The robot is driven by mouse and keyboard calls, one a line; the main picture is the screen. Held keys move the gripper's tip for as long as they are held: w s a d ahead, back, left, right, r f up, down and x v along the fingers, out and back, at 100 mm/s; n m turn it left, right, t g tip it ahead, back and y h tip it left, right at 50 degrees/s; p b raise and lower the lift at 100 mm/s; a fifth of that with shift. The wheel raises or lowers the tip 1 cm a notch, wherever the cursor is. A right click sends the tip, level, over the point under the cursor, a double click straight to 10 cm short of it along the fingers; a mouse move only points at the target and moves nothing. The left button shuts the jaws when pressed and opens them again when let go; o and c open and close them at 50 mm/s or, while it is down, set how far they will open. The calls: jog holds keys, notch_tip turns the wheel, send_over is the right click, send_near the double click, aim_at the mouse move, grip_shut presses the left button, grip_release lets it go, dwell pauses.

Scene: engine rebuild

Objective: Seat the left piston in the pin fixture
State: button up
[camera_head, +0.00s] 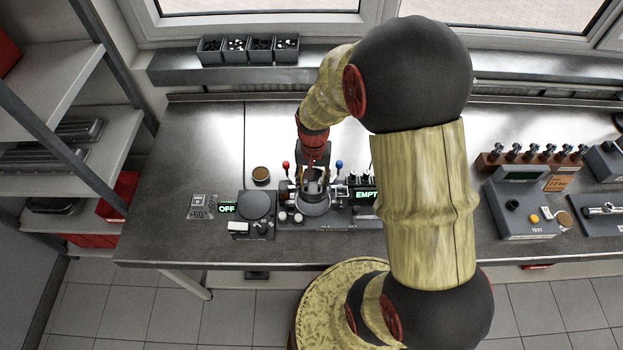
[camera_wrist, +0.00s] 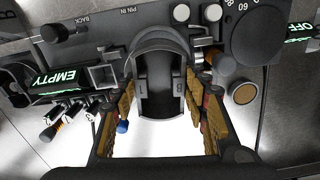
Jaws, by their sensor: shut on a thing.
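My gripper (camera_head: 315,172) is over the pin fixture (camera_head: 350,219) on the bench. In the wrist view its two yellow fingers (camera_wrist: 167,92) stand on either side of a dark, hollow piston (camera_wrist: 160,72) with grey marked faces. The gripper is shut on this piston. The piston is at the fixture's rounded grey cradle (camera_wrist: 166,37), and looks in line with it. I cannot tell whether it rests fully on the cradle floor. The fixture's display (camera_wrist: 57,80) reads EMPTY.
A round tan-topped piece (camera_head: 261,174) stands behind a dial unit (camera_head: 256,207) whose sign (camera_head: 227,208) reads OFF. Red (camera_head: 286,166) and blue (camera_head: 339,165) knobs flank the gripper. A grey test box (camera_head: 522,212) stands at right.

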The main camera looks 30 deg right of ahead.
aim_at(313, 188)
jog(key=shift+f+b, duration=1.65)
jog(key=shift+f, duration=0.6)
jog(key=shift+s+a+f, duration=0.1)
jog(key=shift+s, duration=0.05)
jog(key=shift+f+b, duration=0.35)
jog(key=shift+f, duration=0.55)
dwell(1.4)
dwell(0.3)
jog(key=o, duration=1.6)
jog(key=shift+c, duration=0.2)
jog(key=shift+o, duration=0.4)
jog(key=o, duration=0.4)
